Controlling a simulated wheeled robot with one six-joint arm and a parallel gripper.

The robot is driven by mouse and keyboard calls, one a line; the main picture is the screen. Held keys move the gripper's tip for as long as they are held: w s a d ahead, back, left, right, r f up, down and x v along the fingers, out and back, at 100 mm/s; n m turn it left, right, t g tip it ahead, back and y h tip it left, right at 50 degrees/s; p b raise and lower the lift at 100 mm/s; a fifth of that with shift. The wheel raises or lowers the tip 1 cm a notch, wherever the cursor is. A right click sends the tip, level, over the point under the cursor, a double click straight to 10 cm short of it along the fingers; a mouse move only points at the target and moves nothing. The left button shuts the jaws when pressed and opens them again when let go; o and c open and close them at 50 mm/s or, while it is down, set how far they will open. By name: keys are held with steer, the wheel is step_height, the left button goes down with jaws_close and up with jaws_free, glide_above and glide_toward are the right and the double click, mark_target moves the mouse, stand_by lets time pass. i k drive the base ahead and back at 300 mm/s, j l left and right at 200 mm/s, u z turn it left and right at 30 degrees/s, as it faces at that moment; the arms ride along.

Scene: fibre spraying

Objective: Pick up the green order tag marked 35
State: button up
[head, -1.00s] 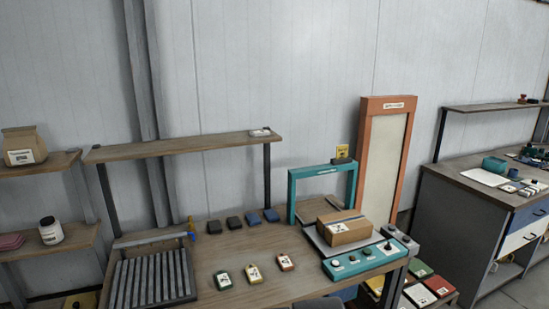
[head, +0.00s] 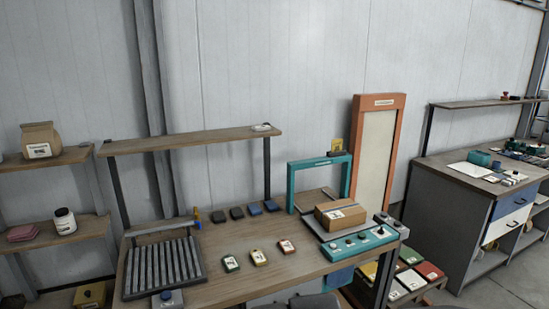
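My gripper is not in view.
A slatted grey rack (head: 163,267) stands left of the tags. Several dark and blue blocks (head: 237,213) lie behind them. A cardboard box (head: 340,215) sits on a teal-framed station (head: 320,185) at right. A shelf (head: 190,140) spans above the back. Bench space around the tags is clear.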

mark_target(231, 263)
steer(key=k+l, duration=0.3)
steer(key=k, duration=0.2)
steer(key=i+j+u, duration=0.35)
steer(key=i, duration=0.5)
steer(key=i+u, duration=0.35)
steer(key=i, duration=0.5)
